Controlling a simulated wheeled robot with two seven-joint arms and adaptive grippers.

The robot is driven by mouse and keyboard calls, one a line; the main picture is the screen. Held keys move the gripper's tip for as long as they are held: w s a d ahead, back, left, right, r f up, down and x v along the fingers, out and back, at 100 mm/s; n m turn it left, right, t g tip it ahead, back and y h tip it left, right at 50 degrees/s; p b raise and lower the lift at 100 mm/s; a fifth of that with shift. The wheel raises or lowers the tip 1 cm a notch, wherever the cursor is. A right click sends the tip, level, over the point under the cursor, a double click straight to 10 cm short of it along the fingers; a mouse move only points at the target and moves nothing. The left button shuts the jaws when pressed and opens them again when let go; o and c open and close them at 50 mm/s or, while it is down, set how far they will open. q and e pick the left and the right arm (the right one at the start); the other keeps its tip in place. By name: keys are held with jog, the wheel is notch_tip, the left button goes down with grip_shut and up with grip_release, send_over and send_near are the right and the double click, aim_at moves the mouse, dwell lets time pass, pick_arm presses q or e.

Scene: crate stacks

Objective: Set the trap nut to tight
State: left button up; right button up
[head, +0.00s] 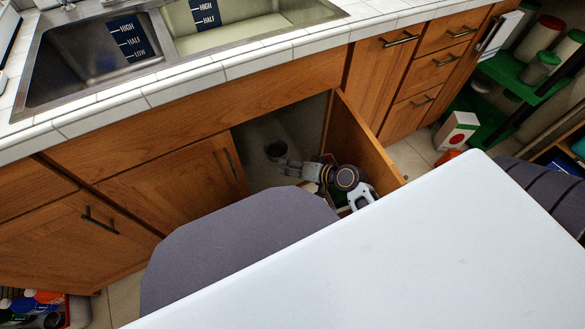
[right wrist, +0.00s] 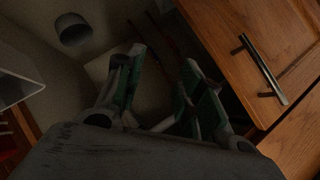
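Under the sink, a short dark grey round pipe piece (head: 276,150) shows in the open cabinet. It shows in the right wrist view as a grey cylinder (right wrist: 73,30) at the upper left. I cannot make out the trap nut on it or its setting. My right gripper (head: 284,165) is inside the cabinet opening, just below and right of the pipe piece in the head view. In the right wrist view its green-padded fingers (right wrist: 164,60) are apart with nothing held between them. The pipe piece lies beyond and left of them. My left gripper is not in view.
The open cabinet door (head: 362,140) stands close to the right of my right arm. The closed door (head: 175,185) is on the left. A pale bin edge (right wrist: 20,80) shows in the wrist view. A white tabletop (head: 400,265) fills the front. The sink (head: 95,50) is above.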

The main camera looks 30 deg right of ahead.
jog(key=shift+r, duration=0.1)
jog(key=c, duration=0.4)
jog(key=shift+w+r, duration=0.15)
jog(key=shift+w, duration=0.1)
jog(key=shift+c, duration=1.1)
jog(key=shift+t, duration=0.9)
jog(key=w+r, duration=0.6)
jog(key=w, duration=0.1)
jog(key=shift+r+b, duration=0.15)
jog(key=shift+b, duration=0.2)
grip_shut()
jog(key=w+d+r+t, duration=0.1)
jog(key=w+r+t, duration=0.15)
jog(key=w, duration=0.45)
jog(key=w+d+f+m+t+h, duration=0.1)
jog(key=w+d+m+h, duration=0.1)
jog(key=d+m, duration=0.3)
jog(key=w+d+m+t+h, duration=0.2)
jog(key=d+m+h, duration=0.2)
jog(key=m, duration=0.4)
jog(key=shift+w+d+f+b, duration=0.35)
jog(key=shift+d+b, duration=0.05)
jog(key=shift+d, duration=0.1)
